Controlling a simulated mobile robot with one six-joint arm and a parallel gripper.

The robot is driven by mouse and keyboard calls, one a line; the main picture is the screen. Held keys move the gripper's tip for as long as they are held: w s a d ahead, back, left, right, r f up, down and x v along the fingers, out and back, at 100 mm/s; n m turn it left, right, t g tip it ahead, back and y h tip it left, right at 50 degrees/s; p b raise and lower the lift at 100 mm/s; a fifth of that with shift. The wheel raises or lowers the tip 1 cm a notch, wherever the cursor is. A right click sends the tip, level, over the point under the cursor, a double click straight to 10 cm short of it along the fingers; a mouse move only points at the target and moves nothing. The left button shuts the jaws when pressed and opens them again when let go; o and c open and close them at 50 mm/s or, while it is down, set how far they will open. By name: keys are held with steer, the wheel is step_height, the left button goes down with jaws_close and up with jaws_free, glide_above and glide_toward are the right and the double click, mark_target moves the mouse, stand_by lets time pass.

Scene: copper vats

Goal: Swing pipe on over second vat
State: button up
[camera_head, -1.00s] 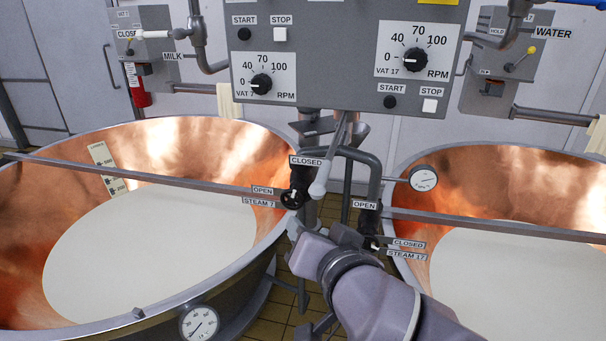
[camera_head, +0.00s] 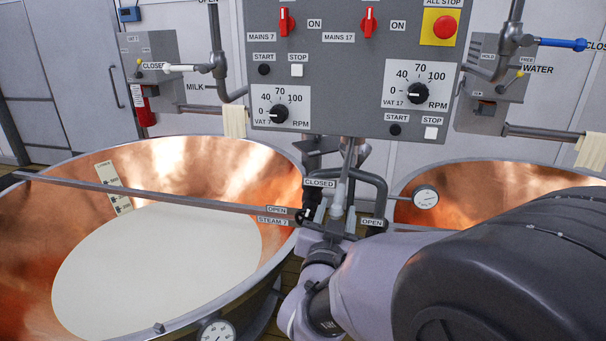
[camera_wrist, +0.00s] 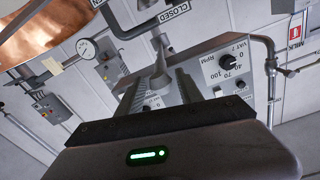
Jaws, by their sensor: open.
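A grey rod (camera_head: 347,170) with a pale grip (camera_head: 338,198) hangs below the control panel between the two vats; I cannot tell whether it belongs to the swing pipe. My gripper (camera_head: 332,221) is open, just at the lower end of this grip. In the wrist view the pale grip (camera_wrist: 159,74) shows between or just beyond the open fingertips (camera_wrist: 158,84); contact cannot be told. The left vat (camera_head: 285,150) is copper and holds white liquid. The right vat, the second one (camera_head: 500,180), is largely hidden behind my arm.
The control panel (camera_head: 340,90) hangs above the grip. Dark steam pipes (camera_head: 375,180) with CLOSED and OPEN labels stand close around the gripper. A dial gauge (camera_head: 426,197) is at the right vat's rim. A flat bar (camera_head: 150,193) crosses the left vat.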

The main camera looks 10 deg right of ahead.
mark_target(339, 199)
steer(key=x, duration=0.5)
steer(key=shift+w, duration=0.25)
steer(key=shift+c, duration=0.2)
jaws_close()
stand_by(1.0)
